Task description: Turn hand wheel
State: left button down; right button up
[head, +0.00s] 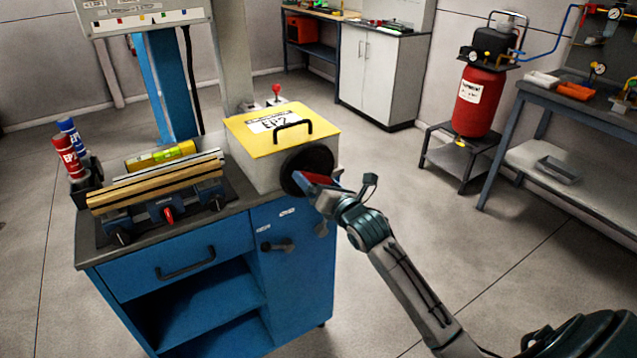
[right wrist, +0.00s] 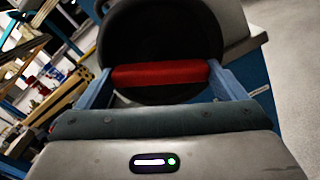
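The hand wheel (head: 300,160) is a black disc on the right face of a pale box (head: 258,174) with a yellow lid. It fills the upper middle of the right wrist view (right wrist: 160,35). A red bar (right wrist: 160,74) lies across the lower part of the disc. My right gripper (head: 318,181) is at the wheel's lower right. Its blue fingers stand wide apart, one at each end of the red bar; I cannot tell whether they touch it. My left gripper is not in view.
The box stands on a blue cabinet (head: 196,253). A clamp bench with wooden bars (head: 155,190) and red and blue cans (head: 68,155) are to the left. A red compressor tank (head: 477,100) and a workbench (head: 570,95) are at the right. Floor between is clear.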

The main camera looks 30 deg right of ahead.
jog(key=shift+o, duration=0.8)
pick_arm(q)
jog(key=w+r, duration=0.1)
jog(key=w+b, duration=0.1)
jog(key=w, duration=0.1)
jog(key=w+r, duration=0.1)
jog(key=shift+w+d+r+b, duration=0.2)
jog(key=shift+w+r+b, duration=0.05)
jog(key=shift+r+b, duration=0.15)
pick_arm(e)
jog(key=s, duration=1)
jog(key=shift+s+d, duration=0.2)
jog(key=shift+s, duration=0.2)
